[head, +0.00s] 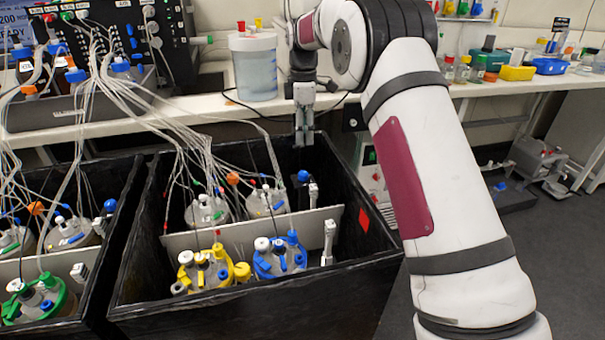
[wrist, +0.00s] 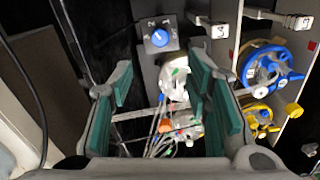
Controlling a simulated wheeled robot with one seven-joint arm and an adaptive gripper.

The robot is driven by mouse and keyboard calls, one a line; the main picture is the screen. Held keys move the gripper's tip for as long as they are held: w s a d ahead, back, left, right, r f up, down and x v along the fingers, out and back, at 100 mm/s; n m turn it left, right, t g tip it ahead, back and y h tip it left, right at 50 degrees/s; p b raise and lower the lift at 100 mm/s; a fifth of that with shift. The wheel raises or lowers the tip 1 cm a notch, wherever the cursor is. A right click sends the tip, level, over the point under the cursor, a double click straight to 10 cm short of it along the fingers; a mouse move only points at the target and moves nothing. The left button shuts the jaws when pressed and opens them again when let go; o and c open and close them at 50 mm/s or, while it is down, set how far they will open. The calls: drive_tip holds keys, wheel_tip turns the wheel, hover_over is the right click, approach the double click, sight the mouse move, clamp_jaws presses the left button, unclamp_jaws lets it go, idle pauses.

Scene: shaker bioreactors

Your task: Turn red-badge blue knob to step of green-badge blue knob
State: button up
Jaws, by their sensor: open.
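A blue knob (head: 303,176) is inside the right black box, near its back right corner. A red diamond badge (head: 364,219) is on that box's right wall. In the wrist view, a blue knob (wrist: 160,38) sits on a grey plate with small number marks; its exact step is too small to read. Another blue knob (head: 110,205) is in the left black box. I cannot make out a green badge on that box. My gripper (head: 304,125) points down over the right box's back edge, above the knob and apart from it. Its teal-padded fingers (wrist: 160,88) are open and empty.
The right box (head: 250,310) holds bottles with yellow caps (head: 205,268) and blue caps (head: 280,255), divided by a pale panel (head: 322,214). Thin tubes run from the bench controller (head: 110,38) into both boxes. A white container (head: 254,68) stands on the bench behind.

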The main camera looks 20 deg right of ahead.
sight(303, 173)
wheel_tip(303, 173, down, 14)
drive_tip(key=shift+r+b, duration=0.25)
drive_tip(key=shift+b, duration=0.65)
clamp_jaws()
